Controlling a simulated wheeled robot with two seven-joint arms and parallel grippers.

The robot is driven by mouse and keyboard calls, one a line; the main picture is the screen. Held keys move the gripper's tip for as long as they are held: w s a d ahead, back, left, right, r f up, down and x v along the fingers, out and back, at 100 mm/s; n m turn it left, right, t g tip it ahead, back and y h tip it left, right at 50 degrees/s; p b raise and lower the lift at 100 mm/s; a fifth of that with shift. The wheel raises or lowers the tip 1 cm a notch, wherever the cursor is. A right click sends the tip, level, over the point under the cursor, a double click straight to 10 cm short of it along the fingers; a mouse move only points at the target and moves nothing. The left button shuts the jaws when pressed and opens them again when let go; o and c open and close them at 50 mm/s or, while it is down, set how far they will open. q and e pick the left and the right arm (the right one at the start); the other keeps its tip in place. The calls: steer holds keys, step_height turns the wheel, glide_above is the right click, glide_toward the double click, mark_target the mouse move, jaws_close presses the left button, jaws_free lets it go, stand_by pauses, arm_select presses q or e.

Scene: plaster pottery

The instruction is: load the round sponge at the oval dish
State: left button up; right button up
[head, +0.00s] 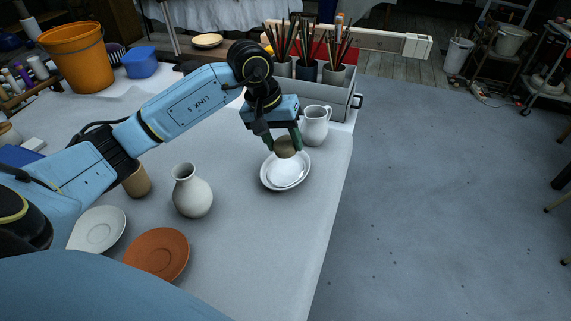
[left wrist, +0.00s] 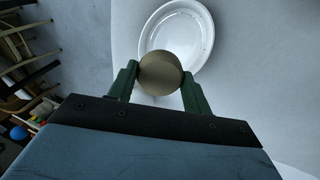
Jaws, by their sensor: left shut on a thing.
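The round sponge (head: 285,147) is tan and is held between the fingertips of my left gripper (head: 283,140). In the left wrist view, the sponge (left wrist: 161,73) sits between the two green fingers of the gripper (left wrist: 160,78). The oval dish (head: 290,180) is white and lies on the table. The sponge is over the far part of the dish; I cannot tell whether they touch. In the left wrist view the dish (left wrist: 195,35) shows behind the sponge, partly hidden by it. My right gripper is in neither view.
A white pitcher (head: 316,125) stands close behind the dish. A grey caddy (head: 335,96) with brush pots is at the table's far end. A pale vase (head: 192,192), an orange saucer (head: 156,254) and a white saucer (head: 97,230) stand nearer. The table's right edge is close to the dish.

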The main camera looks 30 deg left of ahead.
mark_target(288, 141)
arm_select(q)
steer(key=shift+r, duration=0.1)
steer(key=shift+r+p, duration=1.05)
steer(key=shift+r, duration=0.9)
